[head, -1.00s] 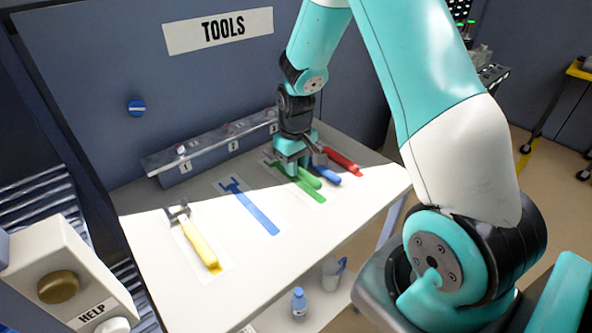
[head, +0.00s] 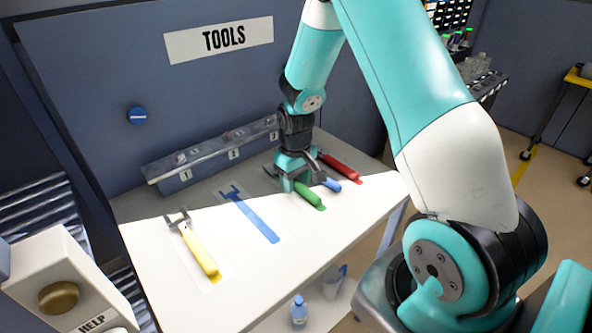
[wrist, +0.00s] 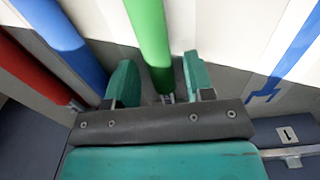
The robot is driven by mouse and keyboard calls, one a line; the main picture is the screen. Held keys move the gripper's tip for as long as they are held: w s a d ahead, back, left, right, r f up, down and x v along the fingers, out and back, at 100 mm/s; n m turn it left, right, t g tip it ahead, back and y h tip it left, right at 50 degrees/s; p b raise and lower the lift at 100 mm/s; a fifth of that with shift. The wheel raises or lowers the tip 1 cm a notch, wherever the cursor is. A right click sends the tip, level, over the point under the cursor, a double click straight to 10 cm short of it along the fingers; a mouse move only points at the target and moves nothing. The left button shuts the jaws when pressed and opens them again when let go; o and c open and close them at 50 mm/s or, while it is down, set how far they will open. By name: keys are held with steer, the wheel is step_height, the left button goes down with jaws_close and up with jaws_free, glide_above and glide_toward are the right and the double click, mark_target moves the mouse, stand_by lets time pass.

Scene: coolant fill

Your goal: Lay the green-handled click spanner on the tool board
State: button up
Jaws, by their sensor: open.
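The green-handled click spanner (head: 307,195) lies on the tool board (head: 165,283), its handle over the green outline, with a little green showing at the handle's end. My gripper (head: 288,184) is low over its head end and hides most of the head in the head view. In the wrist view the green handle (wrist: 150,38) runs between the two open fingers of my gripper (wrist: 160,80), with a gap on each side.
A blue-handled spanner (head: 331,184) and a red-handled one (head: 341,168) lie close by on the right. An empty blue outline (head: 256,217) is left of the green spanner. A yellow-handled spanner (head: 200,250) lies further left. A grey rail (head: 215,155) runs behind.

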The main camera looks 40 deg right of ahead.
mark_target(296, 181)
step_height(296, 181, up, 12)
steer(key=f+b, duration=0.1)
steer(key=b, duration=0.1)
steer(key=s+a+r+n+y, duration=0.1)
steer(key=s+a+r+n, duration=0.1)
steer(key=s+a+r, duration=0.35)
steer(key=s+a+r+n+y, duration=0.1)
steer(key=s+a+r, duration=0.2)
steer(key=a, duration=0.6)
steer(key=s+a+r+n+y, duration=0.1)
steer(key=s+a, duration=0.3)
steer(key=s, duration=0.3)
steer(key=s+a+r+n+y, duration=0.1)
steer(key=s+a+n, duration=0.1)
steer(key=s+a, duration=0.2)
steer(key=s, duration=0.2)
steer(key=shift+s+r+n, duration=0.2)
steer(key=shift+s+n, duration=0.1)
steer(key=shift+s, duration=0.1)
